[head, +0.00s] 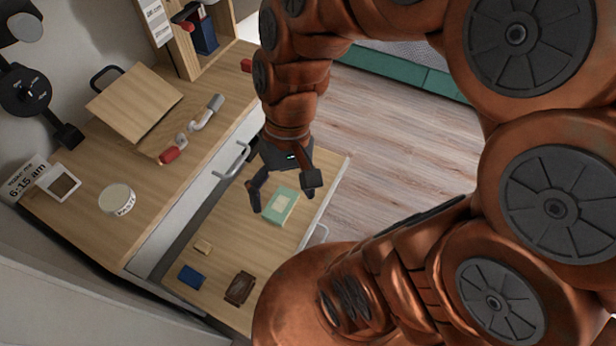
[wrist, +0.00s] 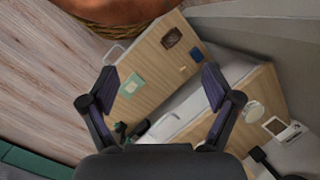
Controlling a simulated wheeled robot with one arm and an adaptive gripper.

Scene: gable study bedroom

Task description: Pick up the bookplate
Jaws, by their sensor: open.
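A flat mint-green piece with a cream label, which looks like the bookplate (head: 281,206), lies on a low wooden surface (head: 222,226). It also shows in the wrist view (wrist: 132,84), left of centre between my fingers. My gripper (head: 283,202) is open and empty, pointing down above the green piece. Its fingers appear on either side of the piece in the head view, but the wrist view shows it still well above the surface. My gripper also shows in the wrist view (wrist: 160,84).
A small tan block (head: 203,247), a blue block (head: 191,277) and a dark brown framed piece (head: 239,288) lie on the same surface. The higher desk holds a tilted wooden stand (head: 134,103), a round tin (head: 117,199) and a red-ended tool (head: 170,155). Open floor (head: 390,130) lies beyond.

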